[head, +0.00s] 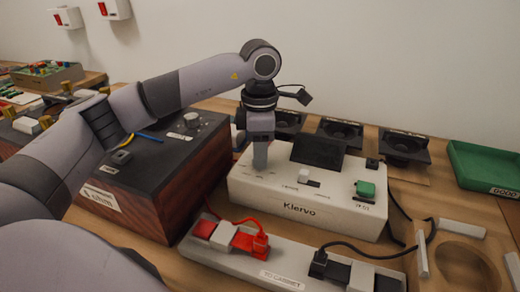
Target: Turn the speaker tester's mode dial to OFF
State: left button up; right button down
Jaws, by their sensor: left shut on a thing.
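The speaker tester (300,212) is a cream box marked "Klervo" in the middle of the head view. Its top has a dark screen (318,150), a small white switch (303,175) and a green button (365,189). My left gripper (260,166) points straight down onto the left part of the tester's top. Its fingers are shut on the mode dial, which they hide, so I cannot read its setting. My right gripper is not in view.
A dark-topped wooden box (130,170) with a knob stands left of the tester. A power strip (290,262) with red and black plugs lies in front. Black speakers (405,146) stand behind. A green tray (485,168) is at the right. Cables run beside the tester.

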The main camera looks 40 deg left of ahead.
pick_arm(q)
jog(key=o, duration=1)
jog(key=shift+o, duration=0.2)
jog(key=shift+r, duration=0.1)
jog(key=shift+r+p, duration=0.4)
jog(key=shift+r, duration=3.1)
